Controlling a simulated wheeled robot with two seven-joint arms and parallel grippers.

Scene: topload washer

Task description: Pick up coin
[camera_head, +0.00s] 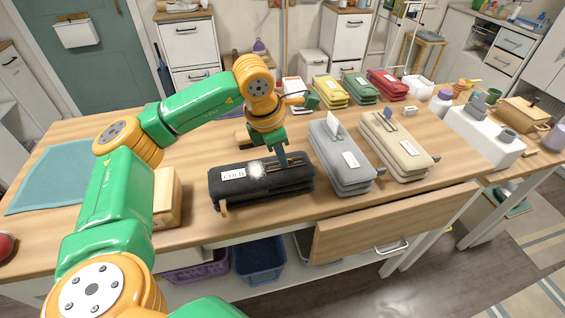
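I cannot make out a coin for certain. A dark grey folded cloth bundle (228,191) lies on the wooden table, with a white label and a small bright whitish patch (257,170) on top; I cannot tell what that patch is. My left gripper (284,164) points down at the right part of this bundle, just right of the patch. Its fingertips are small and dark against the cloth, so its opening and any contact are unclear. The wrist hides part of the table behind. My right gripper is not in view.
Grey (334,157) and beige (391,146) bundles lie to the right. Yellow, green and red stacks (388,85) stand behind. A wooden block (168,200) is left of the dark bundle. A drawer (400,226) sticks out at the front. A teal mat (55,175) lies left.

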